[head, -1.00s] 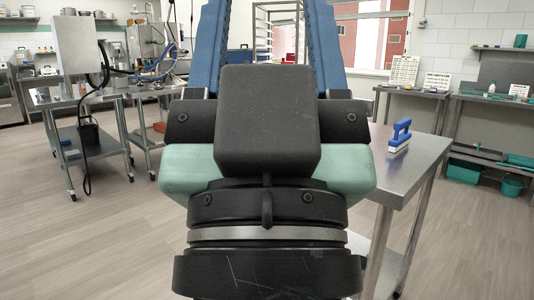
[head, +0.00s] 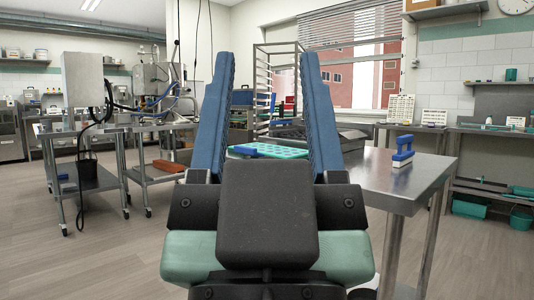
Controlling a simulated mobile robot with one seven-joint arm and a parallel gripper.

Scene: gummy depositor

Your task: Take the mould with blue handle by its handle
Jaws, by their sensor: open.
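My gripper (head: 266,58) is open, its two blue fingers pointing forward and up with nothing between them. A green mould with rows of round cavities (head: 278,152) lies flat on the metal table (head: 425,187), seen through the gap between the fingers. A blue part that looks like its handle (head: 243,151) shows at its left end, next to the left finger. The fingers hide part of the mould's surroundings. My gripper is apart from the mould, on the near side of it.
A blue-handled tool with a pale base (head: 402,153) stands on the table to the right. A dark grey tray (head: 335,136) lies behind the mould. A metal rack (head: 277,70) stands beyond. Steel carts with equipment (head: 90,180) are at the left, with open floor before them.

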